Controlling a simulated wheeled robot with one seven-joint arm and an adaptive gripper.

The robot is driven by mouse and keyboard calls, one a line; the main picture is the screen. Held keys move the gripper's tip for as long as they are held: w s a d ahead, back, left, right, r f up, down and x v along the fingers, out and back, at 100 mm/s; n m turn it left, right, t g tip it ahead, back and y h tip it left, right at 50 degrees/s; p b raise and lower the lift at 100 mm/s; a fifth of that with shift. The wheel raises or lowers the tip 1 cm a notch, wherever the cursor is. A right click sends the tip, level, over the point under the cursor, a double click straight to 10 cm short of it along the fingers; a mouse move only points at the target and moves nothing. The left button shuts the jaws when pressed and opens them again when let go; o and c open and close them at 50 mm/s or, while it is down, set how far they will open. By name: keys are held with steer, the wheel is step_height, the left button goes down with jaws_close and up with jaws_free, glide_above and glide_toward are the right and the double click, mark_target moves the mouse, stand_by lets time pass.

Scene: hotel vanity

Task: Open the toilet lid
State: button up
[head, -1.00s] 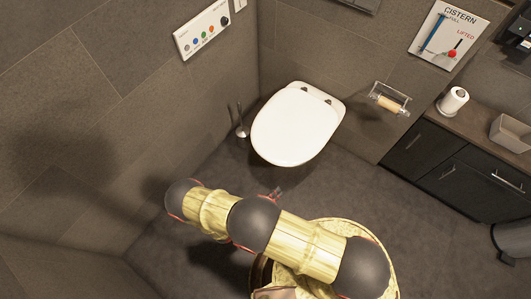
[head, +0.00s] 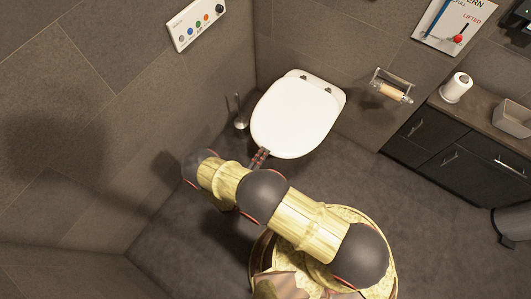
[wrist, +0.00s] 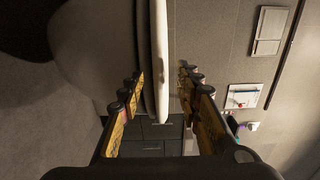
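The toilet lid (head: 298,112) is white and lies closed on the toilet against the back wall in the head view. In the wrist view the lid (wrist: 159,60) shows edge-on as a thin white slab, with the seat (wrist: 144,60) alongside it. My gripper (wrist: 160,82) is open, with one finger on each side of the lid's edge and room between the fingers. In the head view my gripper (head: 260,158) is at the front left rim of the lid, partly hidden by my arm. I cannot tell whether a finger touches the lid or seat.
A toilet brush (head: 240,122) stands left of the toilet, near the tiled wall. A paper holder (head: 391,87) is on the wall to the right. A dark cabinet (head: 460,150) with a paper roll (head: 456,87) on top stands further right. The floor (head: 420,235) in front is clear.

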steer(key=shift+x, duration=1.05)
steer(key=shift+c, duration=1.1)
jaws_close()
